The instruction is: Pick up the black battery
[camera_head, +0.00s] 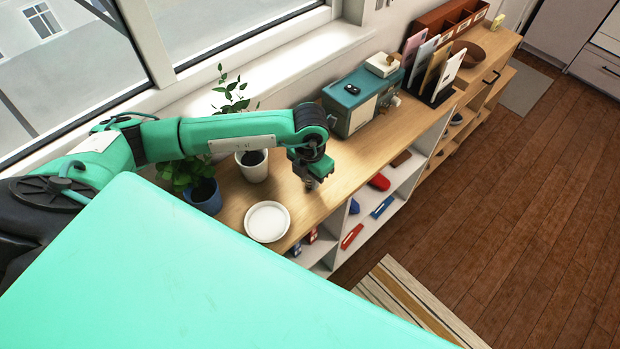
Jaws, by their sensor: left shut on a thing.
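My left gripper (312,184) points down over the wooden top of the low shelf unit (340,177), to the right of the white plate. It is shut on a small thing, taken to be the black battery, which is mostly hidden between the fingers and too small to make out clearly. The fingertips are at or just above the wood; I cannot tell which. No other black battery can be made out on the top. My right gripper is not in view.
A white plate (267,222), a white pot (253,168) and a blue pot (204,197) with plants stand left of the gripper. A teal box (349,108) and an upright file rack (436,91) stand behind it. Open shelves below hold a red thing (379,182).

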